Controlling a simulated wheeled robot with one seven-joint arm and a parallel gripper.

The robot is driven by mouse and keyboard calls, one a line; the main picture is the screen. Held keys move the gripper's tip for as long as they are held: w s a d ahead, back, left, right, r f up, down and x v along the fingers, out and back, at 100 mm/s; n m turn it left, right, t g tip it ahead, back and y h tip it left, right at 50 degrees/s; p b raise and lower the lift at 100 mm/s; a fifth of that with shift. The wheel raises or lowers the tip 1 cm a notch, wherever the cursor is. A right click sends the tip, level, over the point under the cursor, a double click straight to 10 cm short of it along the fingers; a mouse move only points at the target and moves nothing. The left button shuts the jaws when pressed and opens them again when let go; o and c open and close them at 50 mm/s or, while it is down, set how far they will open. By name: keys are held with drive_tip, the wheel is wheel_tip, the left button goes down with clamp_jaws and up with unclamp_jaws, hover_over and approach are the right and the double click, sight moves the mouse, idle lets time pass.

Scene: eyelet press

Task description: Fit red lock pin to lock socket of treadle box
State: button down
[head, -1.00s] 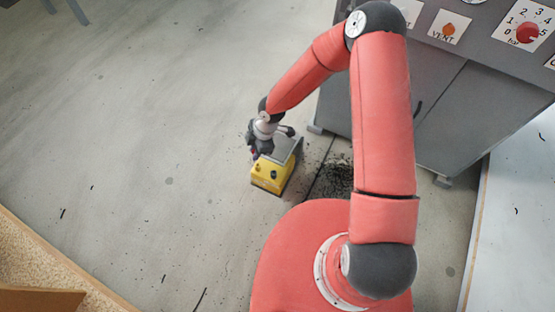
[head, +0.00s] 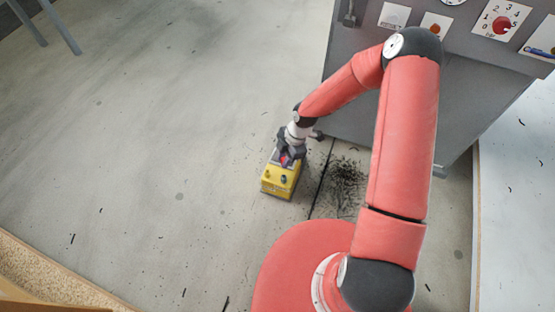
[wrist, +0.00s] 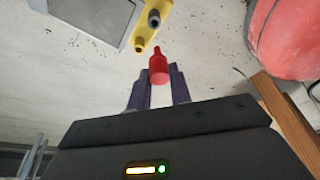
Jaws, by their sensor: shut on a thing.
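The red lock pin (wrist: 159,66) is held between the fingertips of my gripper (wrist: 158,84), its narrow end pointing away from the gripper. In the head view my gripper (head: 290,152) is above the back part of the yellow treadle box (head: 280,182) on the floor. The treadle box (wrist: 145,34) also shows at the top of the wrist view, with a grey plate (wrist: 92,14), a dark round stub (wrist: 153,18) and a small dark spot near its edge. I cannot tell which of these is the lock socket. The pin appears apart from the box.
A grey cabinet (head: 400,110) with labelled controls stands behind and right of the box. Dark debris (head: 345,183) lies on the floor right of the box. Open floor (head: 150,130) extends to the left. A wooden edge (head: 60,270) is at lower left.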

drive_tip(key=shift+f, duration=0.1)
drive_tip(key=shift+f+b, duration=2.3)
drive_tip(key=shift+f, duration=0.55)
drive_tip(key=shift+f+b, duration=1.75)
drive_tip(key=shift+f, duration=0.2)
idle(1.4)
drive_tip(key=c, duration=1.2)
unclamp_jaws()
drive_tip(key=shift+r, duration=0.2)
drive_tip(key=shift+r+p, duration=1.8)
drive_tip(key=shift+r, duration=0.55)
